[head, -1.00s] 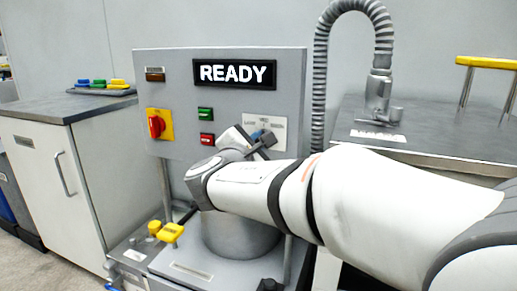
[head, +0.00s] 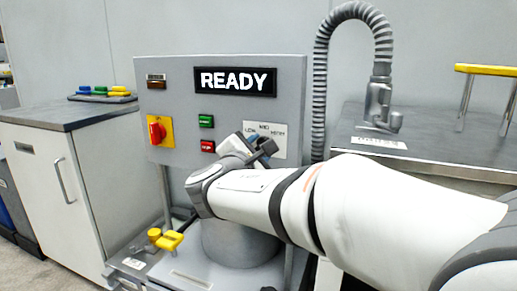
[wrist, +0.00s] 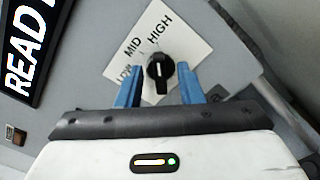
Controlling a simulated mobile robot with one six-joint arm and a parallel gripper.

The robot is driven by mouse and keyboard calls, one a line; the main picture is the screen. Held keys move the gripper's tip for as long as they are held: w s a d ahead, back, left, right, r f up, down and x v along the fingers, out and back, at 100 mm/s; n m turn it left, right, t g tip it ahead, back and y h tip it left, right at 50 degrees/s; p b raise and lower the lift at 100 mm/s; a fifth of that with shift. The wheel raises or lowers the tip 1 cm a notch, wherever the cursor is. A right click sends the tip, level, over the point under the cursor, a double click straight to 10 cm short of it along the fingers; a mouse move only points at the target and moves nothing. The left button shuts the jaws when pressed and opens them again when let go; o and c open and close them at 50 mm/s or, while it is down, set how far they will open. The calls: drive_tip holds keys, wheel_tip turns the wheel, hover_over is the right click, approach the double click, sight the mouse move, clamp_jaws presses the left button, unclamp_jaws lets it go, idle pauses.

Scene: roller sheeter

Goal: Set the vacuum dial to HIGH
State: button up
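The vacuum dial (wrist: 160,72) is a round black knob with a white mark, on a white plate (wrist: 185,50) lettered LOW, MID and HIGH. In the wrist view the mark stands nearly upright, roughly toward HIGH; it is small, so the exact setting is hard to tell. My gripper (wrist: 160,82) is open, with one blue finger on each side of the knob and gaps visible between. I cannot tell how far the tips reach around it. In the head view the plate (head: 279,139) shows behind my gripper (head: 264,146), which hides the knob.
The grey panel also carries a READY display (head: 235,81), a green button (head: 206,121), a red button (head: 207,146) and a red rotary switch (head: 157,130). A ribbed hose (head: 319,90) rises at right. Yellow knobs (head: 170,240) sit below.

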drive_tip(key=p+v, duration=0.2)
drive_tip(key=v, duration=0.5)
drive_tip(key=shift+s+a, duration=0.2)
drive_tip(key=shift+s, duration=0.15)
